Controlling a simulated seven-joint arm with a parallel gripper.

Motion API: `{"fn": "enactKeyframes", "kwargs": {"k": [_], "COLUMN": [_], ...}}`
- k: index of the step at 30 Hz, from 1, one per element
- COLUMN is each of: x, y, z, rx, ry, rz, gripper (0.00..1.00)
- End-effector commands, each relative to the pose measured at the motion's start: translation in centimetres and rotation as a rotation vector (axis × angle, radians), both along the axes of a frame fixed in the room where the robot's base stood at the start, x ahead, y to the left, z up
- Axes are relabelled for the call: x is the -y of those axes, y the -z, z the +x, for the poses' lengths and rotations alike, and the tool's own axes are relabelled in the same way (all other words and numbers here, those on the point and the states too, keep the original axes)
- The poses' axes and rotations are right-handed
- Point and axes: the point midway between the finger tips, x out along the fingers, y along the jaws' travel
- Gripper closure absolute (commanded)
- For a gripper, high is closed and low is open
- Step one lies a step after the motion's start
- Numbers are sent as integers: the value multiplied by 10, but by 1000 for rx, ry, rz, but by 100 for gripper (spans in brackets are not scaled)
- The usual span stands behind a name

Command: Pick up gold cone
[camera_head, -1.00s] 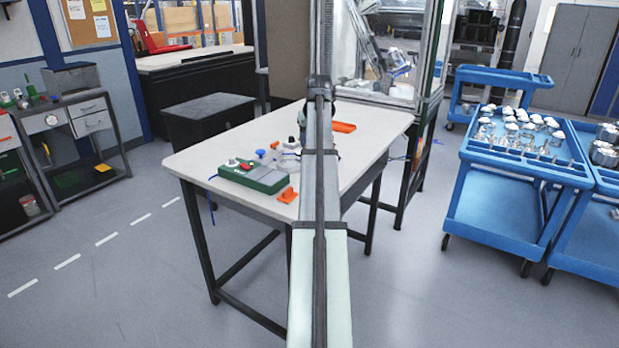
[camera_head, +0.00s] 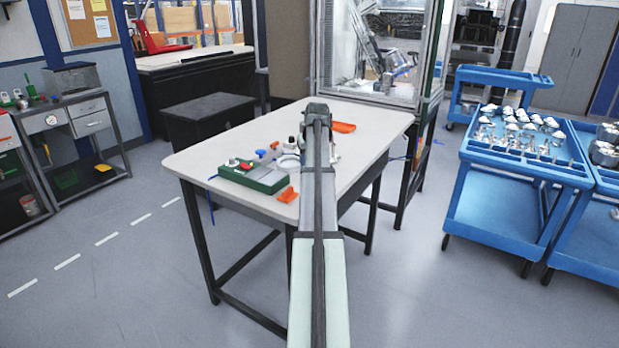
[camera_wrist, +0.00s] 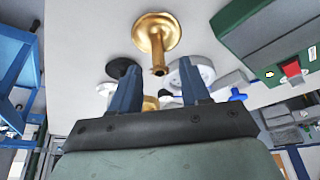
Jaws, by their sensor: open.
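The gold cone (camera_wrist: 157,36) shows in the wrist view as a wide, flared gold disc with a narrow stem pointing toward my gripper. It stands at the top middle, against the white tabletop. My gripper (camera_wrist: 156,72) is open, with its two blue fingers spread below the disc. The stem end lies between the fingertip lines in the picture; I see no contact. In the head view my arm hides the cone and the fingers.
The white table (camera_head: 225,150) holds a green box (camera_head: 262,178) and orange pieces (camera_head: 343,127). The wrist view shows a white ring (camera_wrist: 203,72), a black round part (camera_wrist: 119,67) and another gold piece (camera_wrist: 150,104) near the fingers. Blue carts (camera_head: 525,180) stand right.

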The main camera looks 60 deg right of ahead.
Motion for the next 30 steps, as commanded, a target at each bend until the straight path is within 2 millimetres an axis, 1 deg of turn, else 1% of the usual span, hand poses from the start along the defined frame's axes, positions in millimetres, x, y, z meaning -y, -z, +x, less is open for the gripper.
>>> {"fn": "enactKeyframes", "kwargs": {"k": [1, 6, 9, 17, 30], "x": [1, 6, 8, 9, 8], "y": [7, 29, 37, 39, 39], "z": [1, 5, 8, 8, 8], "rx": [-1, -1, -1, -1, -1], "ry": [0, 0, 0, 0, 0], "rz": [2, 2, 2, 1, 1], "gripper": [54, 54, 54, 55, 97]}}
